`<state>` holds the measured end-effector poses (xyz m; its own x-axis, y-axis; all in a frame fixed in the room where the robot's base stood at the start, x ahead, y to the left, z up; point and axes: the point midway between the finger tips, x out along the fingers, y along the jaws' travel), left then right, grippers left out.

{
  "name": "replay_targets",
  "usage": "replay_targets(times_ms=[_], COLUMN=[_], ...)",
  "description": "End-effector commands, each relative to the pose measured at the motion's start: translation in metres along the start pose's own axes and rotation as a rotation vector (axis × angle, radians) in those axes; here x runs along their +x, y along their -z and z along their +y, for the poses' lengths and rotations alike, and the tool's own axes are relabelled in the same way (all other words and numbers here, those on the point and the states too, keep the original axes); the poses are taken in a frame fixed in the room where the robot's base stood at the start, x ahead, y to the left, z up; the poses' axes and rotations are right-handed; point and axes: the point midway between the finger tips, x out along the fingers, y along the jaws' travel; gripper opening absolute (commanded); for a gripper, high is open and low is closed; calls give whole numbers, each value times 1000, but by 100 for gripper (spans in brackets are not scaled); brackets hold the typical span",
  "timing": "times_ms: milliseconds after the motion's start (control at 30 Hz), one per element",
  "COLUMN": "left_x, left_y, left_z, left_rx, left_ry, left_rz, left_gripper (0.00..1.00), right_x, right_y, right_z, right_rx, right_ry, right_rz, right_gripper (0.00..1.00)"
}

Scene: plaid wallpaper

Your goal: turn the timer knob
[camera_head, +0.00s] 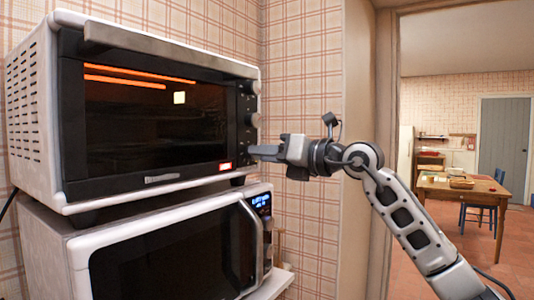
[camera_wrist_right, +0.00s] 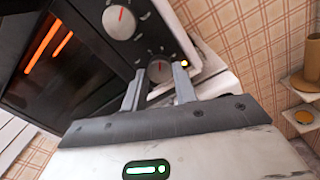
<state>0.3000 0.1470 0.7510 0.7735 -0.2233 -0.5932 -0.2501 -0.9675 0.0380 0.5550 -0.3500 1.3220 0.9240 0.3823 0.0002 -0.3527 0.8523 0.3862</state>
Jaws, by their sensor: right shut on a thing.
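The toaster oven (camera_head: 40,95) is white with a dark glass door. Round knobs run down its right side; an upper knob (camera_head: 253,87) and a middle knob (camera_head: 253,120) show in the head view. My right gripper (camera_head: 252,152) reaches in from the right at the lower part of this panel. My left gripper is not in view.
Orange heating bars (camera_head: 125,81) glow inside the oven. A microwave (camera_head: 170,255) stands beneath it. The plaid wall (camera_head: 300,70) is close behind and right. A doorway on the right opens to a room with a wooden table (camera_head: 470,190).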

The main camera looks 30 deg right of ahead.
Motion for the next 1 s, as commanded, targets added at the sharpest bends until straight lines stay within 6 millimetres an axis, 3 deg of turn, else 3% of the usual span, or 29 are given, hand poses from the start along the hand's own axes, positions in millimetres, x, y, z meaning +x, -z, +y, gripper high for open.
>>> replay_targets(times_ms=[400,900,933,1000], left_x=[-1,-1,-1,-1], left_y=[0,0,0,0], left_z=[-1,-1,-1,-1], left_rx=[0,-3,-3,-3], left_ry=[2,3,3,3], left_rz=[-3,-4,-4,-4], left_gripper=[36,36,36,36], right_x=[0,0,0,0], right_y=[1,1,1,1], right_z=[0,0,0,0], right_rx=[175,193,193,193], right_ry=[1,1,1,0], right_rz=[3,3,3,2], right_gripper=[6,6,34,50])
